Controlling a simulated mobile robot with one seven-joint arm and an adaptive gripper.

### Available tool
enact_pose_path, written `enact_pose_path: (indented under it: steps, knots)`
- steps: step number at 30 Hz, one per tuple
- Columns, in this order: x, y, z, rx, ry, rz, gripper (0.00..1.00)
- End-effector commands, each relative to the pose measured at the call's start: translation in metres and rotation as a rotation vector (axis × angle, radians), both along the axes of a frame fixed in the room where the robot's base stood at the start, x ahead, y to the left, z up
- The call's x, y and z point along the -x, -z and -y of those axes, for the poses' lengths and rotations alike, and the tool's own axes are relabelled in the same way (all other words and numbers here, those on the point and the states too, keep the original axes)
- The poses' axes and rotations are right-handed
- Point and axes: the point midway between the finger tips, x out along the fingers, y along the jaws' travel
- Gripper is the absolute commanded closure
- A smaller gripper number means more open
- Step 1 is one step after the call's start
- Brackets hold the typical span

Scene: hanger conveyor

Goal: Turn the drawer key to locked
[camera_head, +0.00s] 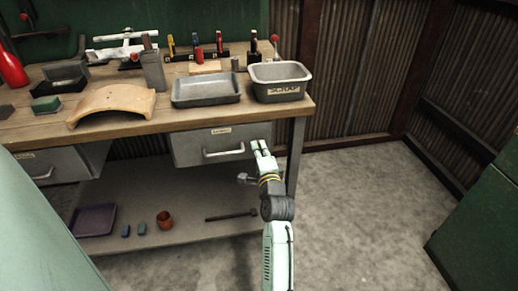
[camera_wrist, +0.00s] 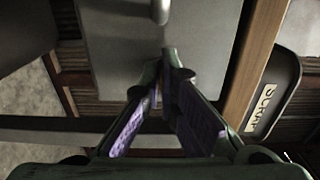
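The right-hand grey drawer (camera_head: 190,149) is under the bench top, with a bar handle (camera_head: 224,151) and a small label; its front looks closed. In the wrist view the drawer front (camera_wrist: 115,45) fills the upper middle, with the handle (camera_wrist: 160,8) at the top edge. My gripper (camera_head: 261,146) is at the right end of the drawer front. In the wrist view its fingers (camera_wrist: 167,68) come close together against the drawer front, with a small grey piece between or just behind the tips. I cannot make out the key or its angle; the fingers cover that spot.
On the bench (camera_head: 140,128) stand a grey tray (camera_head: 205,101), a SCRAP bin (camera_head: 281,94), a curved wooden piece (camera_head: 112,98) and tools. The bench leg (camera_head: 296,155) is just right of my gripper. A lower shelf (camera_head: 190,224) holds small items.

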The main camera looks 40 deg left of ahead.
Motion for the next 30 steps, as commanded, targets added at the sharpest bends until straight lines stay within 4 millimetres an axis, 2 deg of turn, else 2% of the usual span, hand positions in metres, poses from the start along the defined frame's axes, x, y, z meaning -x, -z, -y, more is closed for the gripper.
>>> enact_pose_path:
  steps: [17,30]
  knots:
    - [-0.0002,0.0008,0.0003,0.031,0.000,0.036,1.00]
    - [-0.0006,0.0026,0.0005,0.244,0.001,0.285,1.00]
